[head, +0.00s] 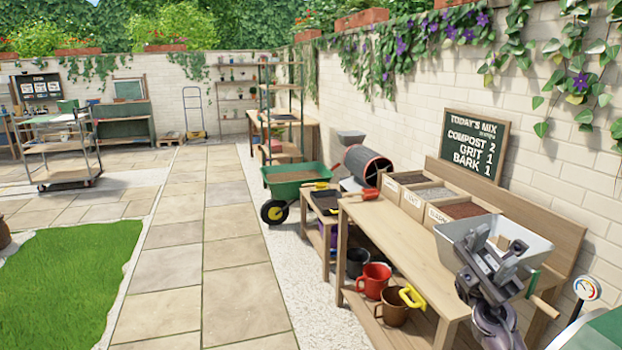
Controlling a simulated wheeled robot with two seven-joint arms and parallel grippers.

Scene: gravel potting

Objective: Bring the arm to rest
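My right gripper (498,243) is at the lower right, over the near end of the wooden potting bench (412,246). Its two fingers point up and away in the picture and stand apart, with nothing visible between them. Behind it is a pale grey tub (535,246), partly hidden by the gripper. I cannot tell whether they touch. My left gripper is not in view.
Compartments of compost, grit and bark (462,210) line the bench's back. Red (374,280) and brown pots stand on its lower shelf. A green wheelbarrow (293,182) stands beyond. The paved path (205,250) is clear.

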